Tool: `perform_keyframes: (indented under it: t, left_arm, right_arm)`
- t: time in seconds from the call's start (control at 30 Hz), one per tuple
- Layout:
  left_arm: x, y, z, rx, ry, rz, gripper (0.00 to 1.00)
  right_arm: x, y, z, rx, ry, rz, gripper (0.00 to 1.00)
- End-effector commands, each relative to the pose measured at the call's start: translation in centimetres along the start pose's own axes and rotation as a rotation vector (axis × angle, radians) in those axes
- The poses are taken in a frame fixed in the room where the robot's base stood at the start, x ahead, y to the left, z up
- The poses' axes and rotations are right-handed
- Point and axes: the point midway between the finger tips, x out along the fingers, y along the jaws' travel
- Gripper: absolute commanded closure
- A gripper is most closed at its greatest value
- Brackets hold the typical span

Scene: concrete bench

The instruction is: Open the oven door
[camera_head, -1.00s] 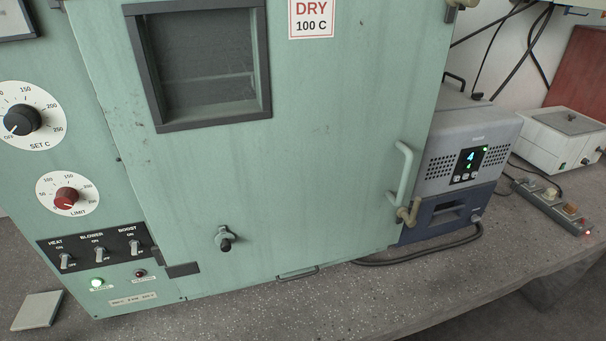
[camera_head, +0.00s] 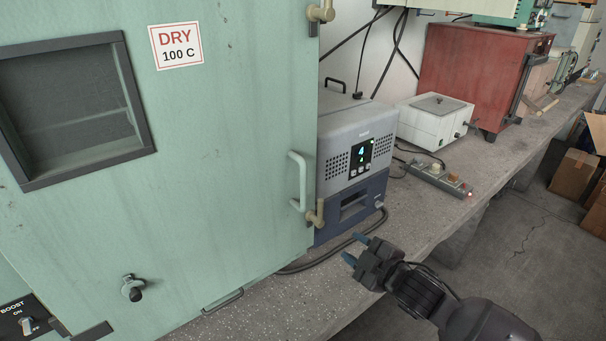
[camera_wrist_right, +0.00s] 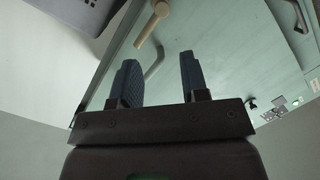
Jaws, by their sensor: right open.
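The pale green oven door (camera_head: 225,130) stands shut, with a dark-framed window (camera_head: 75,105) and a DRY 100 C label. Its pale vertical bar handle (camera_head: 301,183) is at the right edge, with a tan latch (camera_head: 316,215) just below. My right gripper (camera_head: 355,249) is open and empty in front of the bench edge, to the lower right of the handle and apart from it. In the right wrist view its two blue fingers (camera_wrist_right: 158,60) stand apart, with the handle (camera_wrist_right: 156,60) seen beyond and between them and a tan latch (camera_wrist_right: 157,18) above. My left gripper is not in view.
A grey-blue unit (camera_head: 352,165) stands close to the oven's right side, with a black cable on the bench below. A power strip (camera_head: 435,178), a white box (camera_head: 434,120) and a red cabinet (camera_head: 470,75) stand farther right. A knob (camera_head: 132,288) sticks out low on the door.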

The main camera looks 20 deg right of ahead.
Motion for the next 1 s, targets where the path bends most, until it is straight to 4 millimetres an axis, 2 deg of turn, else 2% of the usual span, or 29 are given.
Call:
perform_keyframes:
  t: [0.03,0.13,0.3,0.4,0.7,0.83,1.0]
  left_arm:
    - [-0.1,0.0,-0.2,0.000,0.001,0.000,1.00]
    - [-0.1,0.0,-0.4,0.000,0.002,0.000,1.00]
    - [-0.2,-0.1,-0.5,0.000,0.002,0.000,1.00]
    - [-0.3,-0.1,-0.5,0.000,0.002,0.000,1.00]
    - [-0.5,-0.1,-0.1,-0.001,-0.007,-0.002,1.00]
    - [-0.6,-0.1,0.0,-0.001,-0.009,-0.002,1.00]
    - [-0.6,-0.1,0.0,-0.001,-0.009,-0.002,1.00]
  right_arm:
    - [0.6,2.0,-1.6,-0.152,0.044,0.008,0.59]
    - [1.3,5.0,-4.3,-0.471,0.113,0.033,0.59]
    - [1.6,8.1,-7.6,-0.971,0.188,0.091,0.59]
    - [1.4,9.0,-8.8,-1.237,0.215,0.128,0.59]
    - [0.3,8.7,-10.5,-1.896,0.244,0.239,0.59]
    - [0.2,8.7,-10.8,-2.106,0.231,0.289,0.59]
    - [0.2,8.7,-10.8,-2.260,0.217,0.319,0.59]
